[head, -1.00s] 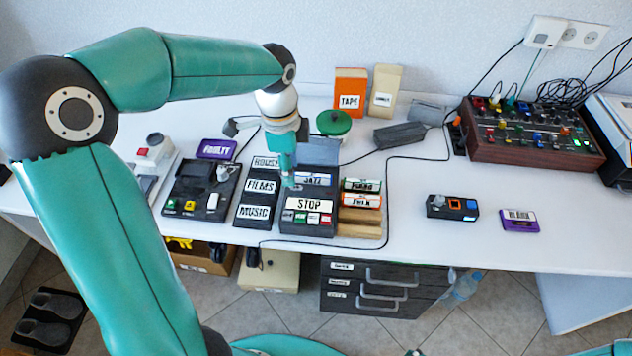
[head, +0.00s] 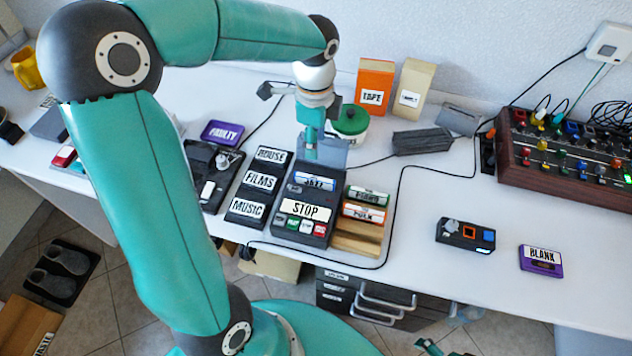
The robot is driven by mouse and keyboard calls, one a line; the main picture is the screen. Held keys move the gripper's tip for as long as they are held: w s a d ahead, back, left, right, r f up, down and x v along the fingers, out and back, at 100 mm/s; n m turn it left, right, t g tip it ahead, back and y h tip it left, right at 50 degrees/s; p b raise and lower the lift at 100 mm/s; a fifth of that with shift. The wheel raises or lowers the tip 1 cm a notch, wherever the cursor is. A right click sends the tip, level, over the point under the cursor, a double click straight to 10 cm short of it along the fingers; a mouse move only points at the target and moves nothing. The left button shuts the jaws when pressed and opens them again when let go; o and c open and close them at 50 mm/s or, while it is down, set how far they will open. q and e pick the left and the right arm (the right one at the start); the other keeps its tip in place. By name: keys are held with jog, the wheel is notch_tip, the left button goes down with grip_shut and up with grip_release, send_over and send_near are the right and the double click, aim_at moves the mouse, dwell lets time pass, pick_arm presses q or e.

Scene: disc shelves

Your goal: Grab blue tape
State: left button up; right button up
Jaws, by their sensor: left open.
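The blue tape, labelled JAZZ (head: 315,181), lies in the upper part of a dark tape player (head: 286,232) with a STOP label and coloured buttons. A bluish see-through panel (head: 334,154) stands up behind the tape. My left gripper (head: 311,152) is open and points down just above and behind the tape, in front of the panel. I see no contact with the tape, and its fingers show nearly edge-on.
A rack with green and orange-labelled tapes (head: 364,214) stands right of the player. Label boxes (head: 260,181) stand left. A green-lidded jar (head: 350,124) and an orange TAPE box (head: 374,82) stand behind. The table's front right is mostly clear, with a purple BLANK tape (head: 541,259).

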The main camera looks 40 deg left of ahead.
pick_arm(q)
send_over(315, 177)
notch_tip(315, 177, down, 5)
jog(key=shift+f, duration=3.35)
jog(key=shift+c, duration=0.2)
grip_shut()
